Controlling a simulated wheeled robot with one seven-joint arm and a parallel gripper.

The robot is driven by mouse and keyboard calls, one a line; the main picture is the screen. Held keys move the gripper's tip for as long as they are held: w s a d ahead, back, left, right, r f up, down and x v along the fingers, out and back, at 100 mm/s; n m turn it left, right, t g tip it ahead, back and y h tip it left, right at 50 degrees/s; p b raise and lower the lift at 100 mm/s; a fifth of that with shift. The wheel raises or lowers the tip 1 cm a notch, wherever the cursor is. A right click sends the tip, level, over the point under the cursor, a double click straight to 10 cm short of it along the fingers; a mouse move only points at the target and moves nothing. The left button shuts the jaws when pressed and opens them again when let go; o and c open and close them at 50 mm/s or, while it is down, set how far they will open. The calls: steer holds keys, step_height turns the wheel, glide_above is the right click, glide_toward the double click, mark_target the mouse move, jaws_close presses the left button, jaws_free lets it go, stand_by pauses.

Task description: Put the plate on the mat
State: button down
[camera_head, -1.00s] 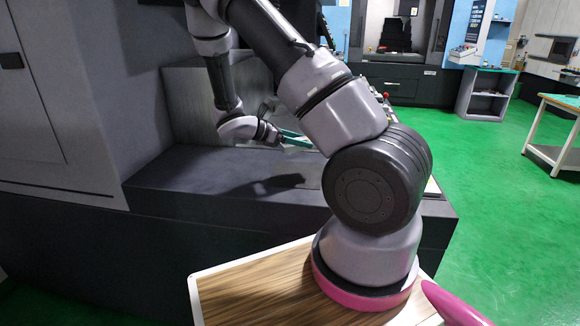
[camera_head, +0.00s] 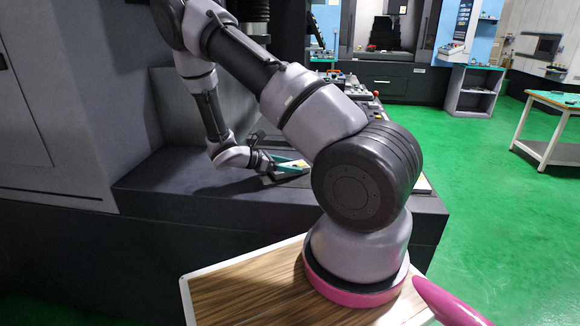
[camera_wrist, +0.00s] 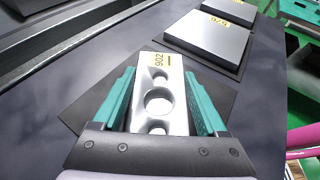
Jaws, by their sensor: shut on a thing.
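The plate (camera_wrist: 160,97) is a light metal block with several round holes and a yellow label at its far end. My gripper (camera_wrist: 158,82) is shut on it, with teal fingers along its two long sides. The mat (camera_wrist: 88,107) is a thin dark square under the plate and fingers, partly hidden by them. The plate is over the mat; I cannot tell whether it touches. In the head view my gripper (camera_head: 291,164) is low over the dark ledge.
Two similar labelled plates lie at the upper right of the wrist view; the nearer plate (camera_wrist: 207,38) rests on its own dark mat. A long metal rail (camera_wrist: 70,42) runs along the upper left. The dark ledge (camera_head: 160,178) is bare left of my gripper.

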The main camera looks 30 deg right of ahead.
steer(key=shift+f, duration=0.15)
jaws_free()
steer(key=shift+a+r, duration=0.2)
steer(key=shift+r, duration=0.05)
steer(key=v, duration=1.1)
steer(key=shift+a, duration=0.25)
steer(key=s+a+r+m+t+y, duration=0.1)
steer(key=s+r+m+y, duration=0.4)
steer(key=r, duration=0.6)
steer(key=s+a+r+m+t+y, duration=0.1)
steer(key=s+r+m+t+y, duration=0.3)
steer(key=s+r+m, duration=0.5)
steer(key=s+a+r+m+t+y, duration=0.1)
steer(key=s+r+m+t+y, duration=0.2)
steer(key=r, duration=1)
steer(key=s+m+y, duration=0.3)
steer(key=s+m, duration=0.1)
steer(key=shift+s+m, duration=0.3)
